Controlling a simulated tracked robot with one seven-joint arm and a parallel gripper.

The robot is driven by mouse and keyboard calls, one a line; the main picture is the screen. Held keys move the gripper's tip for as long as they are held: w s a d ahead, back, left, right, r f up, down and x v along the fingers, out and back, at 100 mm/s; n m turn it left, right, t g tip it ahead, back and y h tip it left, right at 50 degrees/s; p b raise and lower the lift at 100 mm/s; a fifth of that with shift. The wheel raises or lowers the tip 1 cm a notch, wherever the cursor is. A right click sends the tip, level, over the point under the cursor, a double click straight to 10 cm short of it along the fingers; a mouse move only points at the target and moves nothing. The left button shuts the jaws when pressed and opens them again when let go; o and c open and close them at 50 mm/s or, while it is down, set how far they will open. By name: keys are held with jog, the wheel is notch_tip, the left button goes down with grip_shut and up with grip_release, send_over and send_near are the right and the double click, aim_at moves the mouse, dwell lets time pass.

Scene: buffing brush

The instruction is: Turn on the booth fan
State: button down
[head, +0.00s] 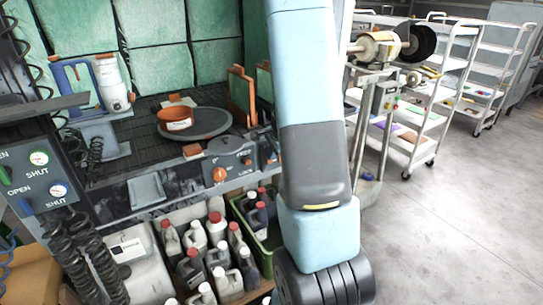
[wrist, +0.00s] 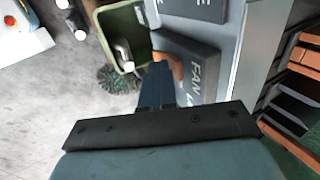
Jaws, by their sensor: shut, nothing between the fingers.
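In the wrist view a dark control box with the white letters FAN (wrist: 205,80) sits on the booth's front edge. An orange part (wrist: 171,65), probably the fan knob, shows beside the lettering and is partly hidden by my fingers. My gripper (wrist: 158,72) is shut and empty, with its dark blue fingertips beside or against that orange part; I cannot tell if they touch. In the head view my arm hides my gripper and the fan box. The booth (head: 140,192) has green filter panels at the back.
An orange knob (head: 219,174) with a LOCK label is on the booth front. Bottles (head: 216,228) and a green crate (head: 262,250) stand below. A buffing machine (head: 375,90) and shelf carts stand right. Open floor (head: 450,230) lies front right.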

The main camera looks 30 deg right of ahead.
jog(key=shift+w+a+r, duration=0.1)
jog(key=shift+a+r, duration=0.05)
jog(key=shift+r, duration=0.6)
jog(key=v, duration=1.1)
jog(key=shift+s+r, duration=0.2)
jog(key=shift+s, duration=0.3)
dwell(0.3)
